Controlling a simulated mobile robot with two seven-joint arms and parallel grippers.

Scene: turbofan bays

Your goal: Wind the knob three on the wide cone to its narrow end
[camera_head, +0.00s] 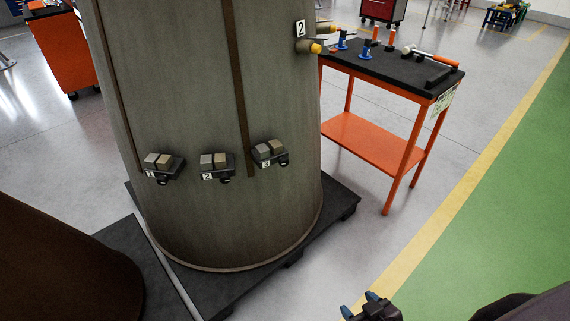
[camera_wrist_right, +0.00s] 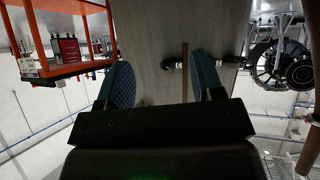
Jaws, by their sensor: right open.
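The wide cone (camera_head: 195,100) is a tall grey-green body on a dark pallet, and its surface also fills the middle of the right wrist view (camera_wrist_right: 165,25). Low on it sit three dark fittings with paired blocks; the right one (camera_head: 268,152) carries a label that looks like 3. Higher, at the cone's right edge, a yellow-ended knob (camera_head: 316,48) is labelled 2, with another partly seen behind it. I cannot tell which part is knob three. My right gripper (camera_head: 360,303) is open and empty at the bottom edge, away from the cone; its blue fingers show in the wrist view (camera_wrist_right: 162,82).
An orange cart (camera_head: 385,155) with tools on its black top stands right of the cone. The black pallet (camera_head: 335,205) sticks out around the cone's base. A dark brown body (camera_head: 60,270) stands at lower left.

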